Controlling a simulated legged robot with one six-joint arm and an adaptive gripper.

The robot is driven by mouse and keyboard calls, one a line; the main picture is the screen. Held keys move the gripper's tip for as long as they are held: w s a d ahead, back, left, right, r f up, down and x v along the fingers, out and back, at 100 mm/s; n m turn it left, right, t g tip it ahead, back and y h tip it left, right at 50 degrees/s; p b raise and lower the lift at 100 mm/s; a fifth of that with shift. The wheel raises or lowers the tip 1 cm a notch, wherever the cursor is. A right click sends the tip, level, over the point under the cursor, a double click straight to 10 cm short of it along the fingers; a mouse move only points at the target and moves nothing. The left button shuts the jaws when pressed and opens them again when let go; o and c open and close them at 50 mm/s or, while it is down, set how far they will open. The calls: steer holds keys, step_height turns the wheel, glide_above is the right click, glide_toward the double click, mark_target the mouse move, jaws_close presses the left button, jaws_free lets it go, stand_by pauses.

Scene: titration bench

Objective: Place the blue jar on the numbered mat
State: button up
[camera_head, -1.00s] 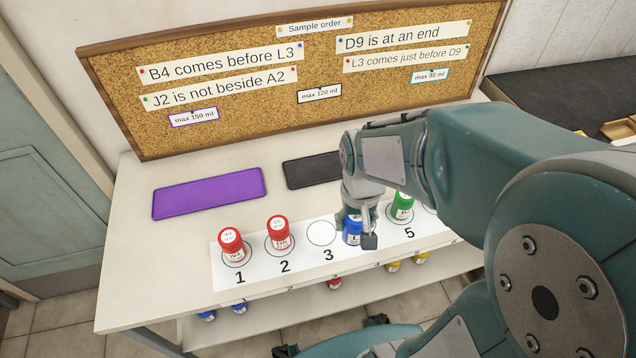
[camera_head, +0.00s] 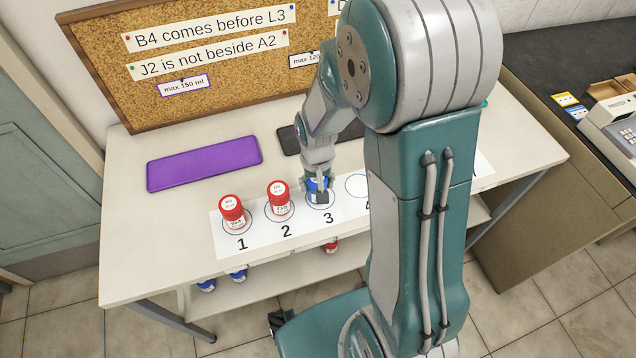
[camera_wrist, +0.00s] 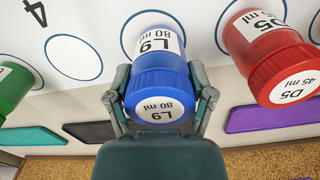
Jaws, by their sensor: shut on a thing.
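The blue jar (camera_head: 314,184), labelled L9 80 ml, is upright at circle 3 of the white numbered mat (camera_head: 262,241). It also shows in the wrist view (camera_wrist: 160,72), with its base inside the ring of the circle. I cannot tell whether it touches the mat. My gripper (camera_head: 318,194) is shut on it, and in the wrist view the fingers (camera_wrist: 160,100) lie on both sides of its blue lid. Red jars stand on circle 1 (camera_head: 233,212) and circle 2 (camera_head: 279,199). The circle 2 jar reads D5 45 ml in the wrist view (camera_wrist: 268,55). Circle 4 (camera_wrist: 72,52) is empty.
A green jar (camera_wrist: 12,88) stands beyond circle 4; my arm hides it in the head view. A purple pad (camera_head: 204,164) and a black pad (camera_head: 289,140) lie behind the mat. The cork board (camera_head: 110,85) with clue strips rises behind. More jars sit on the lower shelf.

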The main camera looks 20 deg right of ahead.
steer(key=shift+a+f, duration=0.1)
steer(key=shift+f, duration=0.15)
steer(key=shift+d, duration=0.65)
steer(key=o, duration=1.1)
steer(key=shift+d, duration=0.1)
steer(key=shift+o, duration=0.2)
steer(key=shift+a, duration=0.5)
step_height(320, 180, up, 12)
steer(key=shift+s+d+r, duration=0.1)
steer(key=shift+d+r, duration=0.05)
steer(key=shift+r, duration=0.1)
steer(key=s+r+n+t, duration=0.1)
steer(key=s+r+t, duration=0.4)
steer(key=s+r, duration=0.7)
steer(key=shift+s+r+n+t, duration=0.3)
steer(key=shift+s+n, duration=0.1)
steer(key=shift+s, duration=0.65)
